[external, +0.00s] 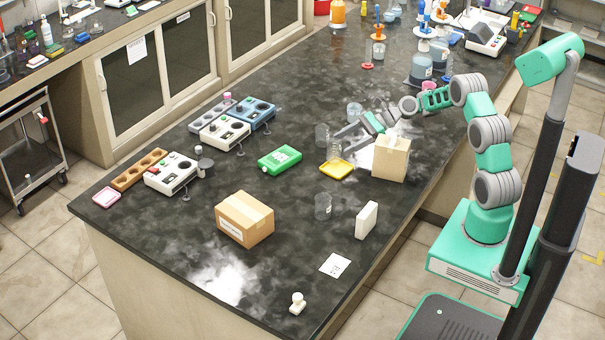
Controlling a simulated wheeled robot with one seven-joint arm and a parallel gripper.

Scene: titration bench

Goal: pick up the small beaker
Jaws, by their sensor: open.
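Several clear glass beakers stand on the dark bench in the external view; I cannot tell for sure which one is the small beaker. One beaker (322,135) stands just left of my gripper (342,140). Another beaker (354,108) stands behind my gripper, and a third beaker (323,206) stands nearer the front, well apart from it. My gripper is open, low over the bench, with its fingers pointing left. I see nothing held in it. Whether the fingers touch any glass is too small to tell.
A tan box (391,157) stands close beside my gripper, under the forearm. A cardboard carton (244,219) and a white block (366,220) stand nearer the front. Flasks and burners crowd the far end.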

